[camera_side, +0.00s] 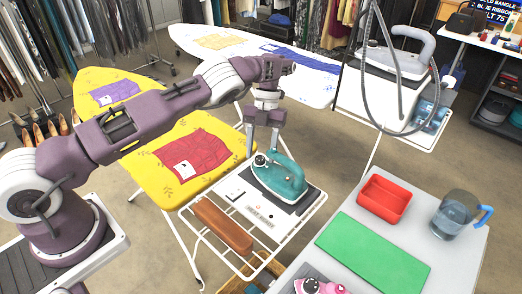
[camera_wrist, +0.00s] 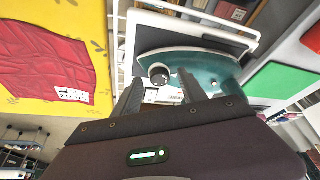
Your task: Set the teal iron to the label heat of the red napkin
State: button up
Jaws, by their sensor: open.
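The teal iron (camera_side: 290,181) rests on a dark pad on the wire rack at the end of the yellow ironing board. Its round black-and-white dial (camera_wrist: 159,73) faces me in the wrist view. The red napkin (camera_side: 208,151) lies creased on the yellow board, with a white label (camera_side: 184,168) at its near corner. The label also shows in the wrist view (camera_wrist: 71,97), too small to read. My gripper (camera_side: 262,147) points down above the iron's dial end. In the wrist view its open fingers (camera_wrist: 160,80) stand either side of the dial; I cannot tell whether they touch it.
A brown block (camera_side: 222,227) and a small white box (camera_side: 235,190) share the rack with the iron. The grey table at right holds a red tray (camera_side: 384,199), a green mat (camera_side: 372,252) and a water jug (camera_side: 457,215). A grey iron (camera_side: 397,56) stands behind.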

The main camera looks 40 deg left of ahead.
notch_tip(320, 180, up, 12)
jog(key=w, duration=0.1)
jog(key=shift+w+a+f, duration=0.15)
jog(key=shift+w+a, duration=0.2)
jog(key=shift+a, duration=0.05)
